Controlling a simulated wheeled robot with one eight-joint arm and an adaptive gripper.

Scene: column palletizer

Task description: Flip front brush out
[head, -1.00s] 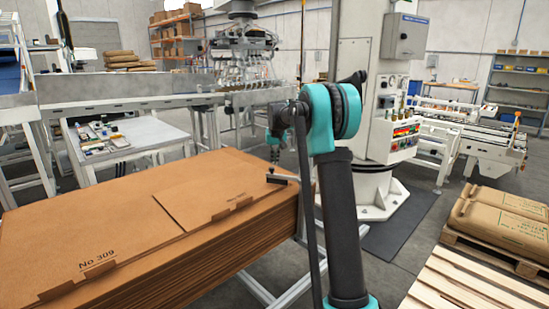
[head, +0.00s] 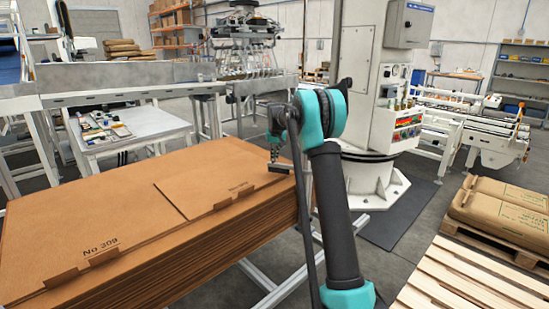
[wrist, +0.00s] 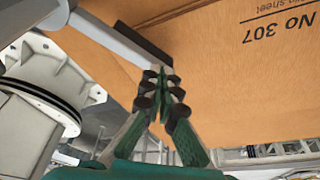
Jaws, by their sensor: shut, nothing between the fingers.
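The front brush looks to be a short dark bar (head: 281,168) at the right corner of the cardboard stack's top. In the wrist view the dark bar (wrist: 147,50) sits on the end of a grey metal arm (wrist: 98,32), lying against the cardboard. My gripper (wrist: 163,75) is shut and empty, with its fingertips just below and right of the bar in that view. In the head view my gripper (head: 274,153) is small, just above the bar. I cannot tell whether the fingertips touch it.
The stack of brown cardboard sheets (head: 120,220) fills the left front on a metal frame. A white machine column (head: 365,100) stands behind my arm. A pallet with sacks (head: 505,215) and wooden slats (head: 460,275) are at right. Dark floor lies between.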

